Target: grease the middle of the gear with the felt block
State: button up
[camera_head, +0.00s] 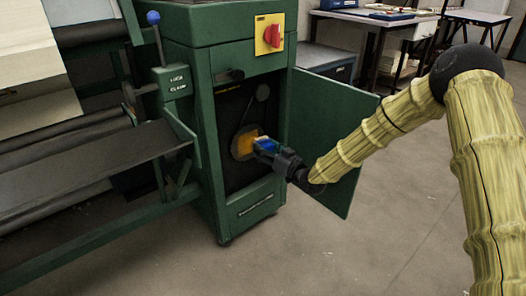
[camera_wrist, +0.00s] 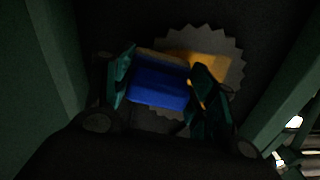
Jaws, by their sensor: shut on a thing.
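The gear (camera_head: 236,149) is a toothed grey disc inside the open cabinet of the green machine. In the wrist view the gear (camera_wrist: 236,66) stands upright behind my gripper, its middle partly hidden. My gripper (camera_head: 262,145) reaches into the cabinet opening. In the wrist view my gripper (camera_wrist: 158,84) is shut on the blue felt block (camera_wrist: 157,87), with a finger on each side. I cannot tell whether the block touches the gear.
The green cabinet door (camera_head: 345,130) stands open to the right, beside my arm. A red switch on a yellow plate (camera_head: 270,35) is above the opening. A lever with a blue knob (camera_head: 153,18) stands at left. Grey floor (camera_head: 400,220) is clear in front.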

jog(key=shift+w+d+r+p, duration=0.1)
jog(key=shift+d+r+p, duration=0.05)
jog(key=shift+r+p, duration=0.65)
jog(key=shift+s+a+p, duration=0.4)
jog(key=shift+s+a, duration=0.75)
jog(key=shift+a, duration=0.2)
jog(key=shift+s+a+p, duration=0.3)
jog(key=shift+s+a, duration=0.3)
jog(key=shift+a, duration=0.3)
jog(key=shift+s+a+p, duration=0.3)
jog(key=shift+s+a, duration=0.3)
jog(key=shift+a, duration=0.35)
jog(key=shift+s+a+p, duration=0.3)
jog(key=shift+s+a, duration=0.3)
jog(key=shift+a, duration=0.3)
jog(key=shift+r+p, duration=0.65)
jog(key=shift+r, duration=0.2)
jog(key=shift+w+d+f, duration=0.1)
jog(key=shift+w+d, duration=0.35)
jog(key=shift+d, duration=0.3)
jog(key=shift+w+d, duration=0.4)
jog(key=shift+d, duration=0.35)
jog(key=shift+w+d+p, duration=0.15)
jog(key=shift+w+d, duration=0.95)
jog(key=shift+d, duration=0.2)
jog(key=shift+w+d+p, duration=0.15)
jog(key=shift+w+d, duration=0.9)
jog(key=shift+d, duration=0.2)
jog(key=shift+s+d, duration=0.1)
